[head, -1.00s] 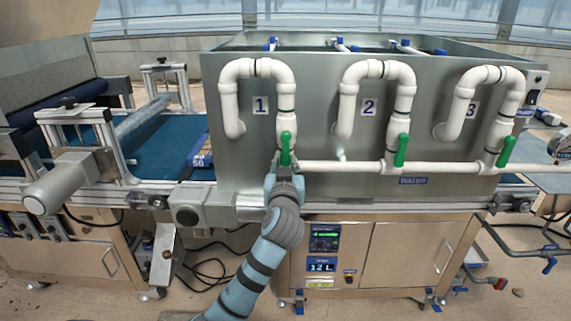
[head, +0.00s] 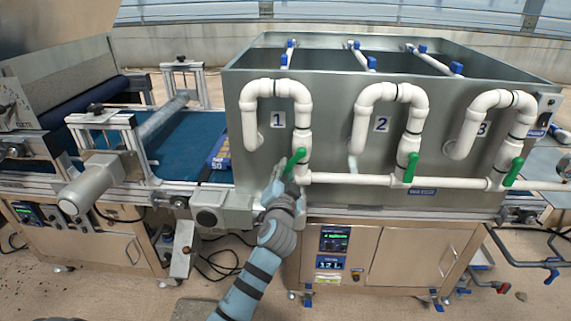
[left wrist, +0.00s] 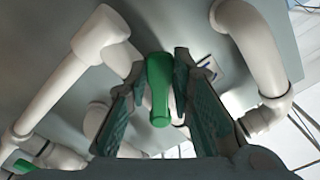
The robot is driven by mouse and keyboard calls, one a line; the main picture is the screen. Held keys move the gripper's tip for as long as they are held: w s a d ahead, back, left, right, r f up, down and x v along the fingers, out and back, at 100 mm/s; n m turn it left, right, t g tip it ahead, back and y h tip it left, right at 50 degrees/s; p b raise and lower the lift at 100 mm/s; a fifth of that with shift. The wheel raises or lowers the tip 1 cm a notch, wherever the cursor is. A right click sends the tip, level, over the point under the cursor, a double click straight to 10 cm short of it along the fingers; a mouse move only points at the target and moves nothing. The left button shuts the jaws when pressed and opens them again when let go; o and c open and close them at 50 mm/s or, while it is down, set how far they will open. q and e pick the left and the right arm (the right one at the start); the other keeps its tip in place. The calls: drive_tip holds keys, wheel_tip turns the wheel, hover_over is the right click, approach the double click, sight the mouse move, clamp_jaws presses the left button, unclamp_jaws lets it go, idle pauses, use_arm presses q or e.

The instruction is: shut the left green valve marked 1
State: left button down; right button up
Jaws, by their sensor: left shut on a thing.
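The left green valve (head: 294,160) sits on the white pipe below the plate marked 1 (head: 278,119). Its handle leans, upper end to the right and lower end to the left. My left gripper (head: 283,181) is at the handle's lower end from below and is shut on it. In the left wrist view the green handle (left wrist: 159,92) lies between the two dark fingers of my gripper (left wrist: 158,66), seen close to the right finger. My fingers partly hide the handle in the head view. My right gripper is not in view.
Two more green valves, under 2 (head: 411,166) and 3 (head: 513,171), hang on the same white pipe to the right. The grey tank (head: 340,150) stands behind. A grey motor box (head: 221,211) is just left of my wrist.

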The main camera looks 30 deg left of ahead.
use_arm(q)
drive_tip(key=shift+s+a+r+m+p, duration=0.15)
drive_tip(key=shift+a+r+m+p, duration=0.2)
drive_tip(key=shift+r+m+p, duration=0.95)
drive_tip(key=shift+s+a+r+m+p, duration=0.2)
drive_tip(key=shift+a+r+m+p, duration=0.15)
drive_tip(key=shift+m+p, duration=1.75)
drive_tip(key=shift+s+a+r+m+p, duration=0.15)
drive_tip(key=shift+a+r+m+p, duration=0.15)
drive_tip(key=shift+r+m+p, duration=1)
drive_tip(key=shift+f+m+p, duration=0.4)
drive_tip(key=shift+m, duration=0.1)
drive_tip(key=c, duration=1.4)
unclamp_jaws()
drive_tip(key=shift+f, duration=0.1)
drive_tip(key=v, duration=1.2)
